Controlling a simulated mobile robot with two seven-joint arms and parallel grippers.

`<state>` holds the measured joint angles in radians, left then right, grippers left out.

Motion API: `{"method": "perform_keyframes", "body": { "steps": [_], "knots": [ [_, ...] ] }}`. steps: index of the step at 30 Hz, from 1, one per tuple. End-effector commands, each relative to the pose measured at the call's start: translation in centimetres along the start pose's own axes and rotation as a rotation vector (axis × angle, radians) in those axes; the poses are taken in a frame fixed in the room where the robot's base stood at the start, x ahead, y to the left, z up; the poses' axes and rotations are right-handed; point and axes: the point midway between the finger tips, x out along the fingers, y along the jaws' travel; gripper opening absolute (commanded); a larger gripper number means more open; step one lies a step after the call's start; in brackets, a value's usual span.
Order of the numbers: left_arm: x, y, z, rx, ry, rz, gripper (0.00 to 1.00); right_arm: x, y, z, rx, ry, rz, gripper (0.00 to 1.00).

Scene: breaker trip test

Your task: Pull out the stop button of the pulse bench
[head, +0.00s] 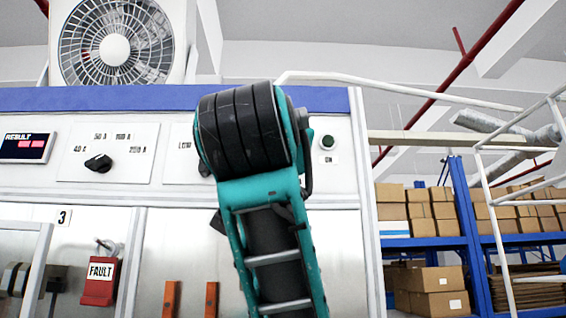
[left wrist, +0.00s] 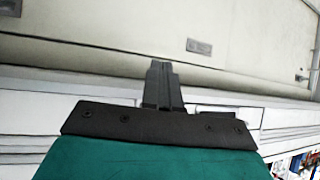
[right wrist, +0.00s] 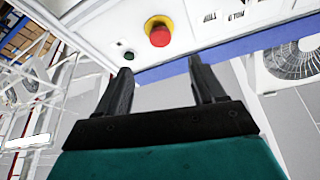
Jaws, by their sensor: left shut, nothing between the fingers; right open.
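The stop button (right wrist: 158,32) is a red mushroom knob on a yellow collar, on the white panel of the pulse bench (head: 345,185). In the head view it is hidden behind my raised arm. My right gripper (right wrist: 160,64) is open and empty. In the right wrist view its fingers point toward the panel, with the button beyond their tips and between their lines, apart from them. My left gripper (left wrist: 161,63) is shut and empty in front of a plain pale surface, and the button is not in its view.
A green ON button (head: 328,142) sits near the stop button. A black rotary knob (head: 98,163), a RESULT display (head: 25,146) and a red FAULT tag (head: 99,282) are farther left. A fan (head: 115,47) stands on top. Blue shelves with boxes (head: 430,280) and white railings are right.

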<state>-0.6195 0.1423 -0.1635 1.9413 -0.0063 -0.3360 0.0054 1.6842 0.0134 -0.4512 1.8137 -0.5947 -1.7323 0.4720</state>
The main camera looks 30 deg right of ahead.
Motion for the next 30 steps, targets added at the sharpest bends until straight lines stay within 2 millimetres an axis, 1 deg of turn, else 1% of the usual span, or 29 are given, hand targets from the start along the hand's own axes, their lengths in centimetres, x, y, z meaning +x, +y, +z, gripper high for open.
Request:
{"method": "perform_keyframes", "body": {
  "steps": [4, 8, 15, 21, 25, 30],
  "knots": [
    [-0.1, 0.0, -0.1, 0.000, -0.001, 0.000, 0.00, 0.5, 0.0, -0.1, -0.001, 0.000, 0.001, 0.69],
    [-0.5, 0.0, -0.5, 0.000, -0.004, 0.000, 0.00, 2.2, 0.0, -0.2, -0.003, -0.001, 0.004, 0.69],
    [-1.6, 0.0, -1.5, -0.001, -0.011, 0.000, 0.00, 7.3, 0.1, -0.3, -0.003, -0.001, 0.006, 0.69],
    [-2.2, 0.0, -2.4, -0.001, -0.011, 0.000, 0.00, 10.8, 0.0, -0.2, -0.002, -0.002, 0.003, 0.69],
    [-2.4, -0.1, -2.7, -0.001, -0.011, 0.000, 0.00, 12.2, 0.0, -0.1, -0.002, 0.000, 0.002, 0.69],
    [-2.5, -0.1, -2.9, -0.001, -0.011, 0.000, 0.00, 12.9, 0.0, 0.0, 0.000, 0.000, -0.001, 0.69]
  ]
}}
